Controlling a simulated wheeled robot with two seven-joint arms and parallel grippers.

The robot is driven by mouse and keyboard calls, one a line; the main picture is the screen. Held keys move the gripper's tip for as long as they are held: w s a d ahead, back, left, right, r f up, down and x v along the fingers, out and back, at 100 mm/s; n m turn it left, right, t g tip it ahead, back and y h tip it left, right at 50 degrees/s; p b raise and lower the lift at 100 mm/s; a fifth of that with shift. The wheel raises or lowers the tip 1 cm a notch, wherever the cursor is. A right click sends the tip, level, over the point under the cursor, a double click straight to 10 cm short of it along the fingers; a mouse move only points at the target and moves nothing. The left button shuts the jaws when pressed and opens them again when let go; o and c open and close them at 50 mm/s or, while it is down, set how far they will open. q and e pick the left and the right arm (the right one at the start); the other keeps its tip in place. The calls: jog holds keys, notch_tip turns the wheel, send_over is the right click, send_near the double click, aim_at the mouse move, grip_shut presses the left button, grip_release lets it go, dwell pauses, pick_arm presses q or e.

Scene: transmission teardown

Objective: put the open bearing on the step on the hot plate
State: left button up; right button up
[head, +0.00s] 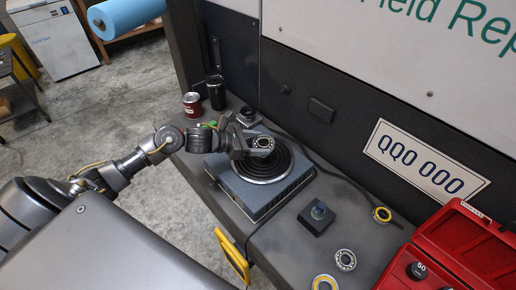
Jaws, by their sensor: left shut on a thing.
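The hot plate (238,189) is a blue-grey box on the bench, with a silver ring around a black, stepped round top (284,160). My left gripper (258,144) reaches in from the left and is shut on an open bearing (263,142), a small metal ring whose balls show. The bearing is over the back left part of the stepped top. I cannot tell whether it touches a step or hangs above it. My right gripper is not in view.
A red toolbox (462,250) stands far right. A red can (192,105) and black cup (216,93) stand behind.

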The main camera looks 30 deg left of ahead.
pick_arm(q)
jog(key=shift+w+f, duration=0.15)
notch_tip(320, 180, down, 2)
jog(key=shift+w+f+p, duration=0.1)
jog(key=shift+f+p, duration=0.05)
jog(key=shift+p, duration=0.3)
jog(key=shift+f, duration=0.5)
jog(key=shift+f+b, duration=0.25)
jog(key=shift+b, duration=0.05)
jog(key=o, duration=1.2)
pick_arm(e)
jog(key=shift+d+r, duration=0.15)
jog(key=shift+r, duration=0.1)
